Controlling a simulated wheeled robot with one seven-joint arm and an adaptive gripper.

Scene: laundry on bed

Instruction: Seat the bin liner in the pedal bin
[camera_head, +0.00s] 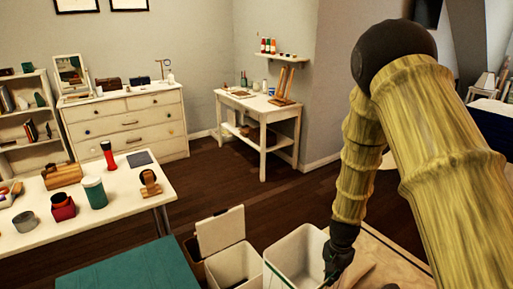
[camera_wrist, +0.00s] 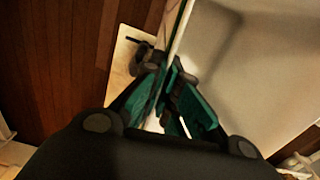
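A white open-topped container (camera_head: 291,258), which looks like the bin liner, stands at the bottom of the head view, with a teal line along its left rim. My gripper (camera_head: 338,262) is at its right side. In the wrist view my gripper's teal fingers (camera_wrist: 173,75) close in on both sides of a thin pale rim (camera_wrist: 181,30), and they look pinched on it. The container's grey inside (camera_wrist: 240,75) fills the right of that view. A smaller white bin (camera_head: 232,264) with its lid (camera_head: 220,230) raised, likely the pedal bin, stands just left of the container. The container's base is hidden.
A teal-topped surface (camera_head: 140,268) is at lower left. A white table (camera_head: 120,190) with several items stands behind it. A dresser (camera_head: 125,125), a shelf unit (camera_head: 30,120) and a small white table (camera_head: 262,108) line the walls. Dark wood floor (camera_head: 215,185) between is clear.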

